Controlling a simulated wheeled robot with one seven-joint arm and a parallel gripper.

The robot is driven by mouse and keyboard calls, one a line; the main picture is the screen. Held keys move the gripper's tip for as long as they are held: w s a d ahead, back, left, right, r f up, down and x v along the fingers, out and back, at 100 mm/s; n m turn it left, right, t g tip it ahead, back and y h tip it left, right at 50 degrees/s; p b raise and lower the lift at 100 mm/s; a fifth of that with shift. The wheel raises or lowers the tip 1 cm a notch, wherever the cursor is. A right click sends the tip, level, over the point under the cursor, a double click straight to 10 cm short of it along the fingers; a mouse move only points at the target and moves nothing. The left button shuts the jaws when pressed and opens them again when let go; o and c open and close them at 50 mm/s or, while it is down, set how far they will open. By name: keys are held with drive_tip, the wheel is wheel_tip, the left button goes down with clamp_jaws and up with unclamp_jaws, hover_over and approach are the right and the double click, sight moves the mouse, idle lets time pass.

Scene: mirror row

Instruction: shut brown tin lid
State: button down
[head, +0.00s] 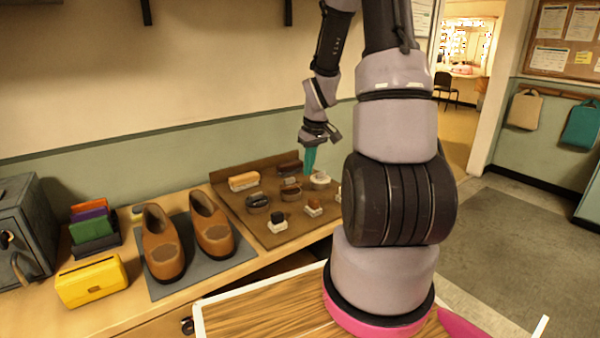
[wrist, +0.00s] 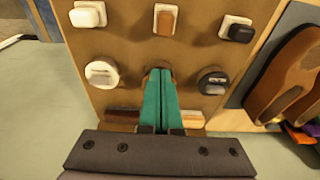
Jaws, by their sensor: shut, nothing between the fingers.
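The brown tin (head: 290,192) is the middle one in a row of three tins on a brown board (head: 277,238). A brown part stands at its back in the head view; I cannot tell how far its lid is open. My gripper (head: 309,170) has teal fingers pressed together, pointing down above and just behind this tin. In the wrist view my gripper (wrist: 157,75) covers most of the tin, and only a brown edge (wrist: 152,73) shows by the fingertips. I cannot tell whether the fingers touch it.
A dark tin (head: 257,203) and a whitish tin (head: 320,180) flank it. Brushes (head: 244,181) lie behind, and small white-based daubers (head: 278,222) stand in front. Brown shoes (head: 163,245) on a grey mat (head: 183,284) and a yellow box (head: 92,281) stand to the left.

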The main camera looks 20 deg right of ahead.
wheel_tip(320, 180, up, 9)
hover_over(292, 184)
drive_tip(key=f, duration=0.3)
drive_tip(key=w+f, duration=0.1)
drive_tip(key=f, duration=0.3)
drive_tip(key=w+f, duration=0.1)
drive_tip(key=f, duration=0.2)
drive_tip(key=shift+w+a+f, duration=0.2)
drive_tip(key=shift+a, duration=0.2)
drive_tip(key=shift+s+d+f, duration=0.1)
drive_tip(key=shift+s+f, duration=0.15)
drive_tip(key=shift+f, duration=0.3)
drive_tip(key=shift+s+f, duration=0.2)
drive_tip(key=shift+f, duration=0.35)
drive_tip(key=shift+s+f, duration=0.15)
drive_tip(key=shift+f, duration=0.45)
drive_tip(key=shift+s+d+f, duration=0.15)
drive_tip(key=shift+s+f, duration=0.2)
drive_tip(key=shift+s, duration=0.25)
drive_tip(key=shift+s+d+f, duration=0.1)
drive_tip(key=shift+s+f, duration=0.25)
drive_tip(key=shift+s, duration=0.25)
drive_tip(key=shift+w, duration=0.2)
